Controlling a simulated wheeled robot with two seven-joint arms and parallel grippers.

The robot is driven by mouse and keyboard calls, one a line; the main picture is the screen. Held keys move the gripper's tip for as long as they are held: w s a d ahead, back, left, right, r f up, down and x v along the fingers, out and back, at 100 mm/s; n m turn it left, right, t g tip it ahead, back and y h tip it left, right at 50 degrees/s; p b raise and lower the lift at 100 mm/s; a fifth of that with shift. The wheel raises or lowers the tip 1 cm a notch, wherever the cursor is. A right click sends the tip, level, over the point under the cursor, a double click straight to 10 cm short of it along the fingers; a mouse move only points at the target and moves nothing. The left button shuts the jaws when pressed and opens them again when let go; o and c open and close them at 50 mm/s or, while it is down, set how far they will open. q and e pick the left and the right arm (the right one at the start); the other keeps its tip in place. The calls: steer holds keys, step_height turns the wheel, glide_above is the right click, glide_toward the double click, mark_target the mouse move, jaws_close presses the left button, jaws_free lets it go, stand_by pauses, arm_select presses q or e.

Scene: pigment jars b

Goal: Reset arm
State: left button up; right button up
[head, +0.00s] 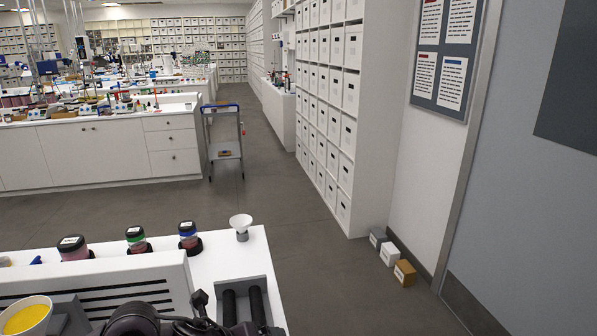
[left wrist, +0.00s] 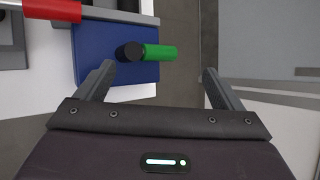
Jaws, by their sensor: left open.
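My left gripper (left wrist: 158,70) shows in the left wrist view, its two dark fingers spread wide with nothing held between them. Ahead of the fingers, a green cylinder (left wrist: 160,52) with a black round end (left wrist: 131,52) lies over a blue panel (left wrist: 92,60). I cannot tell how far it is from the fingertips. In the head view, dark parts at the bottom edge may be mine, but no gripper fingers can be made out there. My right gripper is not seen in either view.
On the near white bench (head: 232,262) stand a red-banded jar (head: 73,248), a green-banded jar (head: 137,240), a blue-banded jar (head: 188,237), a white funnel (head: 241,223) and a yellow-filled bowl (head: 25,318). Small boxes (head: 389,254) sit by the right wall. The floor (head: 300,270) between is clear.

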arm_select(q)
steer(key=s+d+r+n+t, duration=0.2)
steer(key=s+d+n, duration=0.2)
steer(key=n, duration=0.8)
steer(key=s+a+f+n+g+y, duration=0.2)
steer(key=s+a+f+n+g, duration=0.15)
steer(key=s+a+n, duration=0.45)
steer(key=s+a+f+n+g+y, duration=0.25)
steer(key=s+a+f+n, duration=0.35)
steer(key=n, duration=0.5)
steer(key=s+f+g+b, duration=0.1)
steer(key=s+f, duration=0.1)
steer(key=f, duration=1.4)
steer(key=s+f+b, duration=0.1)
steer(key=s+f, duration=0.1)
steer(key=f, duration=1.5)
steer(key=s+a+f, duration=0.2)
steer(key=s+f, duration=0.7)
steer(key=s+a+f+g+b, duration=0.1)
steer(key=s+a+f, duration=0.1)
steer(key=s+f, duration=0.7)
steer(key=shift+s+m, duration=0.3)
